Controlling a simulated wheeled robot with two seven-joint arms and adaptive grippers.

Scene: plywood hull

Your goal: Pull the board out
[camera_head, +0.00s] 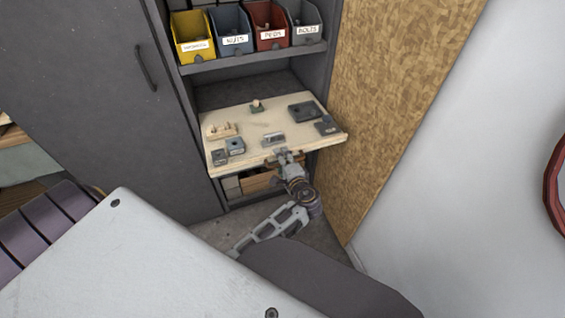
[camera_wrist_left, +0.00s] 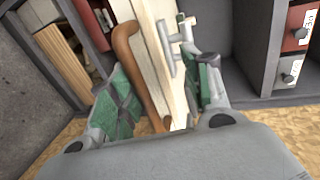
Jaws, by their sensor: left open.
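The board (camera_head: 240,119) is a pale wooden panel. It sticks out of the grey cabinet below the bin shelf, with small parts on top. A brown bar handle is on its front edge, largely behind my gripper in the head view; the handle shows clearly in the left wrist view (camera_wrist_left: 136,75). My left gripper (camera_head: 284,156) is at this front edge. In the left wrist view its green-padded fingers (camera_wrist_left: 163,78) are open, with the handle and the board's edge (camera_wrist_left: 168,50) between them. I cannot tell whether a pad touches the handle. My right gripper is out of view.
Several labelled bins (camera_head: 233,40) stand on the shelf above the board. Small blocks and fixtures (camera_head: 274,139) lie on the board. A closed grey door (camera_head: 100,90) is at left and a chipboard panel (camera_head: 385,90) at right. Wooden pieces (camera_head: 258,182) sit below the board.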

